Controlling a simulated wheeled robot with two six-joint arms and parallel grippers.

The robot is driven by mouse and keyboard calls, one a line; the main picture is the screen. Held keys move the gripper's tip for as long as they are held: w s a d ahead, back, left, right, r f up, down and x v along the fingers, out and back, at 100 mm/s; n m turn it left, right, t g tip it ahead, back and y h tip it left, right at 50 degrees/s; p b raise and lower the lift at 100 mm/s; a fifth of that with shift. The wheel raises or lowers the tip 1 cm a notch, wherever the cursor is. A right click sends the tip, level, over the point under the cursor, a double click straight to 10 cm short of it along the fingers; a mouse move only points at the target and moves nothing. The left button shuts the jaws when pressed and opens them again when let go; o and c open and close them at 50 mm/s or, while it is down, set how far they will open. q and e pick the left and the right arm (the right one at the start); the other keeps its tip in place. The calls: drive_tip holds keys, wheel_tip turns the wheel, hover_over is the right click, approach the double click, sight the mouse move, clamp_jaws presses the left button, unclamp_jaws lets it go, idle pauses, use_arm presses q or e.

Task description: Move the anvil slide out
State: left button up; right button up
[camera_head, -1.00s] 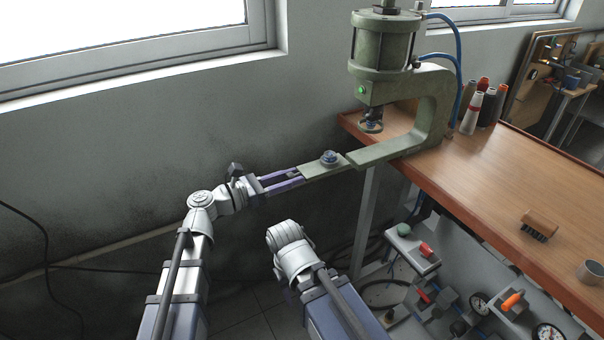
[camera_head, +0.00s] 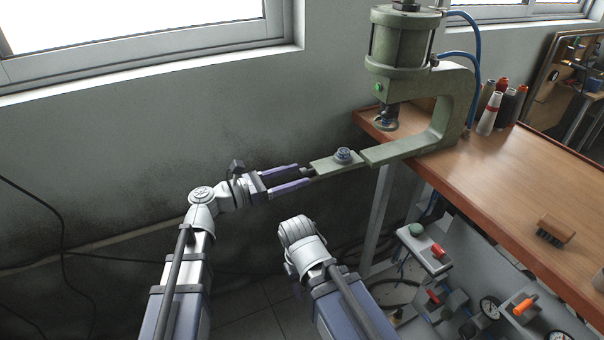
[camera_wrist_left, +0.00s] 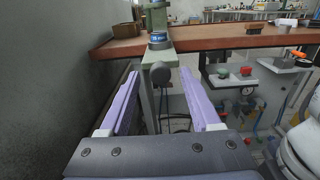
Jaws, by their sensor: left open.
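The anvil slide (camera_head: 325,167) is a flat green plate at the outer end of the press's lower arm. It carries a round blue-grey anvil (camera_head: 343,155) and sits out to the left of the press head, with a thin gap between plate and arm. A small dark knob is at its near end. In the left wrist view the anvil (camera_wrist_left: 158,40) is straight ahead, with the knob below it. My left gripper (camera_head: 303,175) is open, its purple fingers spread either side of the slide's near end. My right arm shows, but its gripper does not.
The green press (camera_head: 402,55) stands on the wooden bench (camera_head: 500,190). Cones (camera_head: 491,110) and a brush (camera_head: 556,229) are on the bench. A panel with gauges and buttons (camera_head: 425,250) is below. The wall is close behind my left arm.

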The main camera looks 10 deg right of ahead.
use_arm(q)
drive_tip(key=v, duration=0.5)
idle(0.3)
